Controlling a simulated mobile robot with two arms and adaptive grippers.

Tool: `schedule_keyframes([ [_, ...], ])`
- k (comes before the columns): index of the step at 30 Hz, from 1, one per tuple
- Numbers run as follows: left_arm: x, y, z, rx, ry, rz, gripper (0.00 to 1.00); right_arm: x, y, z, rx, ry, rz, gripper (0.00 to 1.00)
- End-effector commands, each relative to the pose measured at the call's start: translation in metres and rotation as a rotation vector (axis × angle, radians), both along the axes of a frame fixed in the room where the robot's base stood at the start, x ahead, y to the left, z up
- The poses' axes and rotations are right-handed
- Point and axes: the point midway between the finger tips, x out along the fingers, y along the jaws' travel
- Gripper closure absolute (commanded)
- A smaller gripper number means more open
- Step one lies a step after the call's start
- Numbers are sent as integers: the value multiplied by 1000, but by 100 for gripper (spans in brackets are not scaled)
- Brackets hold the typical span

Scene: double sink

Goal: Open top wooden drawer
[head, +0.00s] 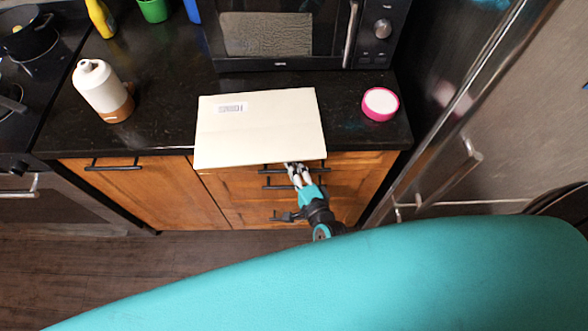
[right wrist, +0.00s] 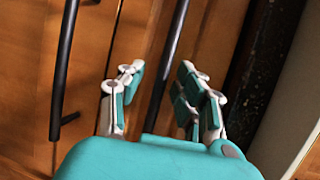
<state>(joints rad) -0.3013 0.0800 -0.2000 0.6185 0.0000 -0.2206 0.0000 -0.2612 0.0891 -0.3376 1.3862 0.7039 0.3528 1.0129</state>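The top wooden drawer (head: 237,178) sits just under the counter edge in the head view and looks closed. Its dark bar handle (head: 268,167) is partly behind my right gripper (head: 292,168). In the right wrist view the same handle (right wrist: 177,40) runs between the two spread fingers of my right gripper (right wrist: 160,98), with a visible gap to the left finger. The right gripper is open around the handle, and I cannot tell whether either finger touches it. The handle of the drawer below (right wrist: 65,65) lies left of the fingers. My left gripper is not in view.
A cream board (head: 260,135) on the counter overhangs its front edge above the drawer. The dark counter edge (right wrist: 262,75) is close to the right finger. A pink-rimmed round container (head: 380,104), a bottle (head: 102,90) and a microwave (head: 300,35) stand on the counter. A fridge (head: 510,120) is at right.

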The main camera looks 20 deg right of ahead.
Motion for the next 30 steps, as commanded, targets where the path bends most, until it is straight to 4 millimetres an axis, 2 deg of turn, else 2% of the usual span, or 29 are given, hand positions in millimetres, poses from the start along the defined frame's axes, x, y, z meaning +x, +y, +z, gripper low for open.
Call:
schedule_keyframes([
  [2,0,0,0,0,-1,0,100,0,0,0,0,0,0,68],
  [9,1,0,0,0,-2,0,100,0,0,0,0,-1,0,100],
  [30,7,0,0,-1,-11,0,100,-4,1,-2,-3,4,2,100],
])
